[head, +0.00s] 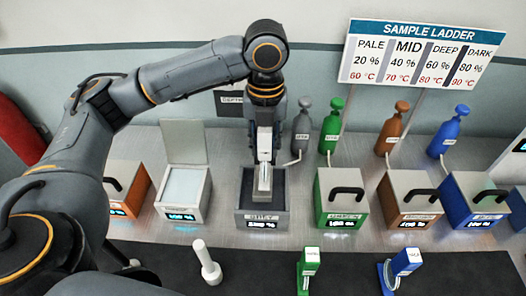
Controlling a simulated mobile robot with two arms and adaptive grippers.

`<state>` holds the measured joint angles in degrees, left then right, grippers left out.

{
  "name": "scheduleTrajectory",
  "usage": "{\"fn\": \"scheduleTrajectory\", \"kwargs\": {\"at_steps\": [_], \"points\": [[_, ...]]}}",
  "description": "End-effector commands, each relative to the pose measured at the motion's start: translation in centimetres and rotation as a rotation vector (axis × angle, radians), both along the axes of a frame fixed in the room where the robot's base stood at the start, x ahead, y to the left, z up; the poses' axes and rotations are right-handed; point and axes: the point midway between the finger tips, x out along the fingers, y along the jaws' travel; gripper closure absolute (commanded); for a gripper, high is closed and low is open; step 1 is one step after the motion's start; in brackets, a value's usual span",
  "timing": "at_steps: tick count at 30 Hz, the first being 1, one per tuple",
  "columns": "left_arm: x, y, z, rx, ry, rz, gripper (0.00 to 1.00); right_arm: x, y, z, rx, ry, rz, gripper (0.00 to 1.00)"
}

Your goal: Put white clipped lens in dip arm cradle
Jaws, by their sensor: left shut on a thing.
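My left gripper (264,160) hangs from above over the grey open-topped module (262,220) and points straight down. It is shut on a small pale thing (263,180), which looks like the white clipped lens; the fingers partly hide it. The pale thing is at the dark opening of the grey module; I cannot tell whether it touches anything inside. No dip arm cradle can be made out clearly, as the gripper and wrist cover the area behind the module. My right gripper is out of view.
A white module (183,190) with its lid up stands left of the grey one. Lidded green (342,200), brown (408,200) and blue (474,200) modules stand right. In front are a bare white stand (207,264), a green piece (309,264) and a blue piece (405,262). Bottles stand behind.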

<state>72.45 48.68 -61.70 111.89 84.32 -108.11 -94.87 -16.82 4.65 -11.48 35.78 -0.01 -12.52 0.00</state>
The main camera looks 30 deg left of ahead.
Motion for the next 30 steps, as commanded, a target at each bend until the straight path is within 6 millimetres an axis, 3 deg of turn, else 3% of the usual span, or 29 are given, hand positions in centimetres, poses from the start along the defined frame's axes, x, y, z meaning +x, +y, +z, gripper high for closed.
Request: {"fn": "scheduleTrajectory", "kwargs": {"at_steps": [3,9,21,22,24,30], "points": [[0.8,1.1,-1.6,0.003,0.006,0.004,1.00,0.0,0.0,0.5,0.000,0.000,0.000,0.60],[0.7,0.9,-4.1,0.002,0.003,0.000,1.00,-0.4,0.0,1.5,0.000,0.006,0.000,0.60],[0.7,0.8,-4.7,0.000,0.002,0.000,1.00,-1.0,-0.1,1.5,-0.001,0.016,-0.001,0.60],[0.7,0.8,-4.7,0.000,0.001,0.000,0.67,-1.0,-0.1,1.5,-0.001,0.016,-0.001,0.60],[0.7,0.8,-4.7,0.000,0.001,0.000,0.52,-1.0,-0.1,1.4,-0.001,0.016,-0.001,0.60],[0.7,0.8,-4.7,0.000,0.001,0.000,0.50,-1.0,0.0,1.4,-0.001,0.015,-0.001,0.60]]}}
